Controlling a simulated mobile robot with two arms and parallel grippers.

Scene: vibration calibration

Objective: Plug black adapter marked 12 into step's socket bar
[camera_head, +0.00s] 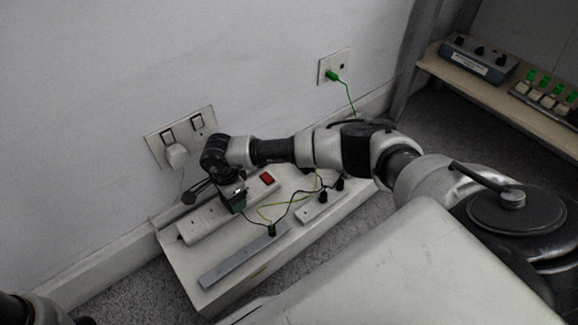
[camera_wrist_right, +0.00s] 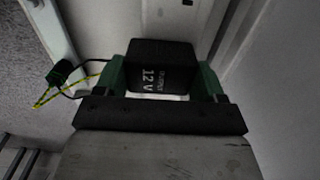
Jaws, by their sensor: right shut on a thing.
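My right gripper (camera_head: 238,198) is shut on the black adapter marked 12 V. In the right wrist view, the adapter (camera_wrist_right: 160,68) sits between the green fingertips of the gripper (camera_wrist_right: 166,82). The white socket bar (camera_head: 196,228), with a red switch, lies on the pale step (camera_head: 175,262) against the wall. The gripper is over the middle of the bar, and part of the bar shows beyond the adapter in the wrist view (camera_wrist_right: 168,14). I cannot tell whether the adapter touches the bar; its underside is hidden.
A grey strip (camera_head: 235,260) with a green-black plug (camera_head: 271,230) and a smaller strip with black plugs (camera_head: 322,197) lie on the step, with yellow and black leads between. Wall sockets (camera_head: 182,135) are behind. A shelf (camera_head: 500,95) with devices stands at right.

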